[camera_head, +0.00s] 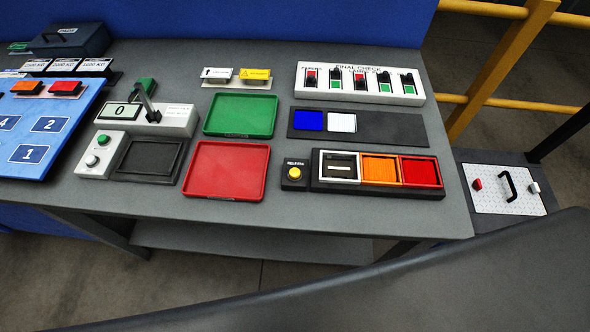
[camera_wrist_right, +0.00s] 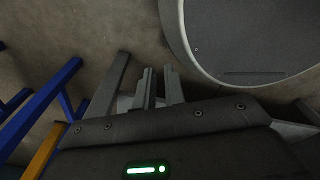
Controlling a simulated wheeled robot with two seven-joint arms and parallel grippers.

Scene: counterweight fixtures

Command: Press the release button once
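The release button (camera_head: 294,172) is a yellow round button on a small black box near the front edge of the table. Its box carries a small label, and nothing covers it. My right gripper (camera_wrist_right: 159,80) shows only in the right wrist view, with its two grey fingers a little apart and nothing between them. It points at bare floor, away from the table top. My left gripper is in neither view.
A black tray (camera_head: 378,188) with white, orange and red squares sits right of the button. A red tray (camera_head: 227,196) is to its left. A green tray (camera_head: 240,135) and the final check panel (camera_head: 358,98) stand behind. A yellow railing (camera_head: 478,102) stands at right.

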